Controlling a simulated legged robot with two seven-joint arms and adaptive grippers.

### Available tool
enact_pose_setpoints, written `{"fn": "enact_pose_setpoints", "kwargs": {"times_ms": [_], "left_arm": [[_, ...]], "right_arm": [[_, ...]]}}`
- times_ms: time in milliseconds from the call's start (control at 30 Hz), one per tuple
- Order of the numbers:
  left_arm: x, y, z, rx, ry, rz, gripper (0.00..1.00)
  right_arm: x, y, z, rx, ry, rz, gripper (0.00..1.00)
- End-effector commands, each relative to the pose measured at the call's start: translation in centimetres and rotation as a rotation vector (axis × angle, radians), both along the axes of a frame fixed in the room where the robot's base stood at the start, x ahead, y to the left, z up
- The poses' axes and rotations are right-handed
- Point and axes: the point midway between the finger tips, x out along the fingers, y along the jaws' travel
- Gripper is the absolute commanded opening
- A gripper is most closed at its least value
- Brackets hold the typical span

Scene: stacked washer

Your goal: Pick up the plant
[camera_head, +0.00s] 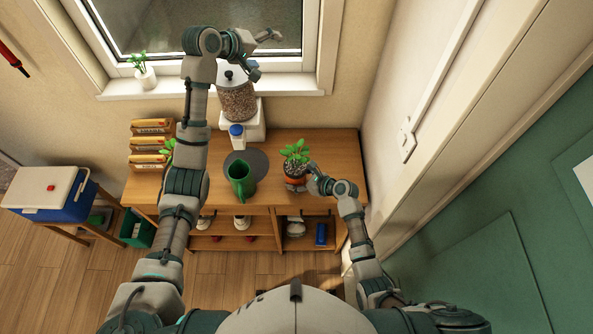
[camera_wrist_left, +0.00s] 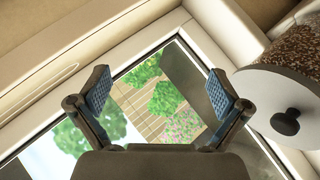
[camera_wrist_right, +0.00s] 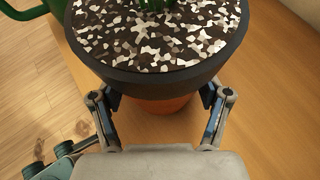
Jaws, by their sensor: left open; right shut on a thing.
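The potted plant (camera_head: 296,156) with green leaves stands on the right part of the wooden cabinet top in the head view. In the right wrist view its dark-rimmed pot (camera_wrist_right: 160,75), filled with speckled soil, has a terracotta lower part. My right gripper (camera_wrist_right: 162,105) is shut on the pot below its rim, one finger on each side. In the head view the right gripper (camera_head: 312,178) is at the pot's right front side. My left gripper (camera_head: 268,50) is raised near the window, open and empty; it also shows in the left wrist view (camera_wrist_left: 158,85).
A wall (camera_head: 400,100) is close on the right. Another plant (camera_head: 145,75) sits on the windowsill.

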Motion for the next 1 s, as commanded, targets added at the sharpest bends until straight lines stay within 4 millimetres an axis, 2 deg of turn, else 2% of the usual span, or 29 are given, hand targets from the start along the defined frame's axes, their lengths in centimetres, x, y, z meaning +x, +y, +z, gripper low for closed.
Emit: {"fn": "enact_pose_setpoints", "kwargs": {"times_ms": [33,100,200,300,400,600,900,1000], "left_arm": [[-1.3,-2.5,-2.7,0.053,0.094,-0.026,1.00],[-3.6,-5.5,-6.7,0.134,0.234,-0.042,1.00],[-6.9,-8.1,-12.1,0.263,0.418,-0.030,1.00],[-10.0,-9.0,-16.6,0.393,0.564,0.012,1.00],[-12.4,-9.0,-19.9,0.502,0.665,0.062,1.00],[-14.7,-8.5,-23.1,0.616,0.755,0.130,1.00],[-15.0,-8.4,-28.4,0.629,0.767,0.139,1.00],[-15.0,-8.4,-29.5,0.628,0.765,0.137,1.00]], "right_arm": [[0.0,0.0,-0.1,-0.002,0.000,0.000,0.56],[0.0,0.0,-0.1,-0.003,0.000,-0.001,0.56],[0.0,-0.1,-0.1,-0.003,0.000,-0.001,0.56],[0.0,-0.1,0.0,-0.003,0.000,-0.001,0.56],[0.0,-0.1,0.0,-0.002,-0.001,-0.001,0.56],[0.0,0.0,0.0,-0.002,-0.001,-0.001,0.56],[0.0,0.0,0.0,-0.002,-0.001,-0.001,0.56],[0.0,0.0,0.0,-0.001,-0.002,-0.001,0.56]]}}
